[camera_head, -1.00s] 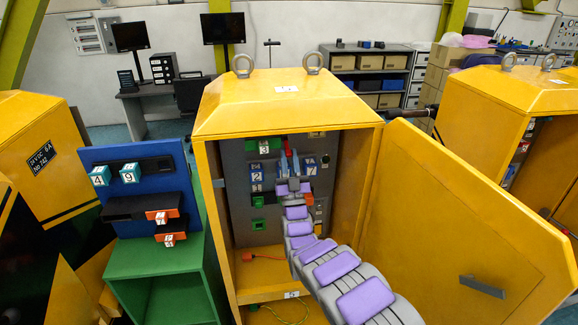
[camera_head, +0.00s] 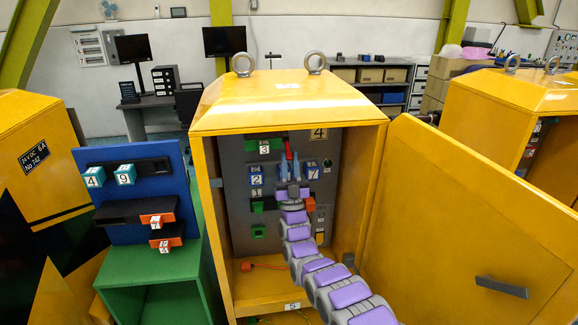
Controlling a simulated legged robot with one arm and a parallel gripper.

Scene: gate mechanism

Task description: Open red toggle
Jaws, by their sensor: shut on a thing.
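My gripper (camera_head: 288,164) reaches into the open yellow cabinet (camera_head: 285,110), in front of its grey panel (camera_head: 238,220). Its two blue-grey fingers point up and are close together. A narrow red piece, which looks like the red toggle (camera_head: 288,150), shows at the fingertips, and the fingers are shut on it. Its lower part is hidden by the fingers and the arm. I cannot tell its exact angle.
Blue modules marked 2 (camera_head: 256,180) and 7 (camera_head: 312,171) flank my gripper. A green module marked 3 (camera_head: 264,147) is up and left. The open yellow door (camera_head: 455,225) stands at the right. A blue board (camera_head: 135,195) on a green stand (camera_head: 150,265) is at the left.

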